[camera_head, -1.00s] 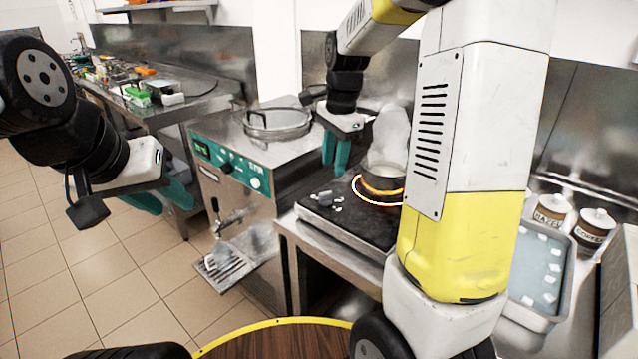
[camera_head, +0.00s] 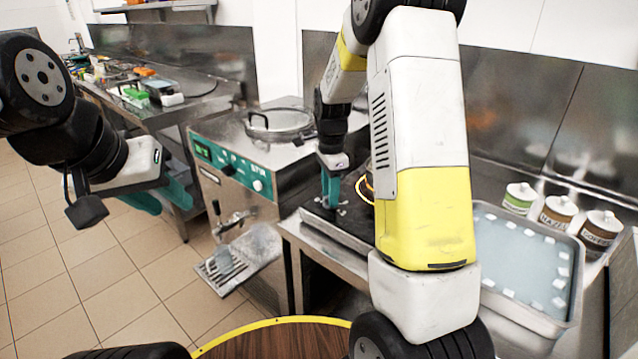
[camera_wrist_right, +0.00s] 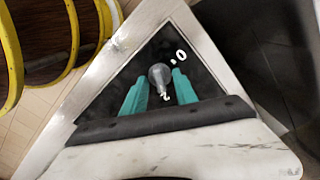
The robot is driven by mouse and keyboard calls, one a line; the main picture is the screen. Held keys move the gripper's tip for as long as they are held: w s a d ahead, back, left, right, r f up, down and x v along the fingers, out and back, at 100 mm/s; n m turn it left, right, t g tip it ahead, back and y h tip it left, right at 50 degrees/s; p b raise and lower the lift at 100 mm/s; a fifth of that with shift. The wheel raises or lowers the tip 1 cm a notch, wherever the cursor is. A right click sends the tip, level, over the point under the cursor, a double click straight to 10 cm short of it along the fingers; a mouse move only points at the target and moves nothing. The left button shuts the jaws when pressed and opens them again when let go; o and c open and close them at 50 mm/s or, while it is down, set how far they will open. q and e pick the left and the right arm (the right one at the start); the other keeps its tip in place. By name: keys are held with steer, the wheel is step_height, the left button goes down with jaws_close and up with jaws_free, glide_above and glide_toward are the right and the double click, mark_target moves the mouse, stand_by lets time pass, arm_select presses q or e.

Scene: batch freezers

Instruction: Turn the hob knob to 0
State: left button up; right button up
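A gap shows beside the fingers; contact is unclear. My left gripper (camera_head: 163,196) hangs over the floor at the left, away from the hob.
A batch freezer (camera_head: 240,165) with a green control panel stands left of the hob. To the right are a tray with white cubes (camera_head: 480,288) and several labelled jars (camera_head: 557,214). Yellow curved bars (camera_wrist_right: 90,35) show in the right wrist view.

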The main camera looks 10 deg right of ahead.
jaws_close()
steer(key=shift+n, duration=0.3)
steer(key=n, duration=0.4)
steer(key=shift+n, duration=0.3)
steer(key=n, duration=1.1)
steer(key=shift+r+n, duration=0.1)
steer(key=shift+n, duration=0.2)
steer(key=n, duration=0.3)
steer(key=shift+n, duration=2)
